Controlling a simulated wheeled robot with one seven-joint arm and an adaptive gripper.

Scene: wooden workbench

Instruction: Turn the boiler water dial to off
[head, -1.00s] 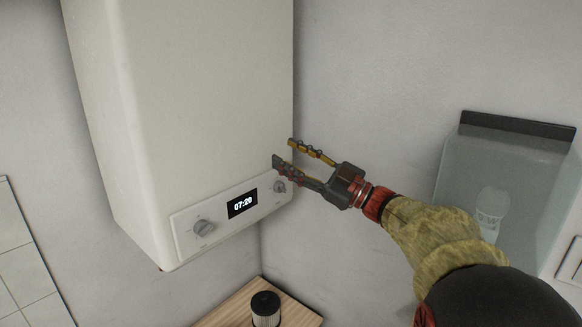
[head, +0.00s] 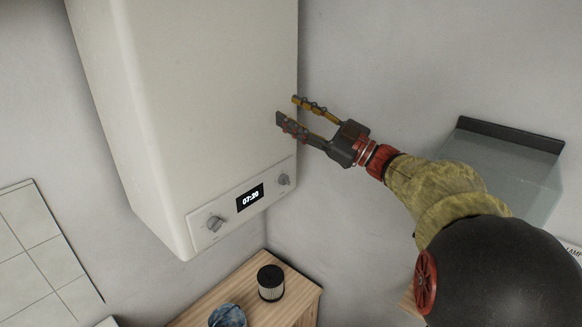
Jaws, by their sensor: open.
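The boiler (head: 215,110) is a tall white box on the wall. Its lower front panel (head: 232,232) has a display (head: 250,197) reading 07:20. A larger grey dial (head: 216,223) sits left of the display and a smaller grey dial (head: 284,179) sits right of it. The labels beside the dials are too small to read, so I cannot tell which one is for water. My gripper (head: 288,110) is open and empty. In the picture it is above the smaller dial, near the boiler's right edge, and apart from both dials.
A wooden bench (head: 238,287) stands below the boiler, with a black ribbed cylinder (head: 271,283) and a crumpled blue item (head: 228,316) on it. A translucent bin with a dark top edge (head: 510,135) is at the right. Tiles (head: 35,245) cover the wall at lower left.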

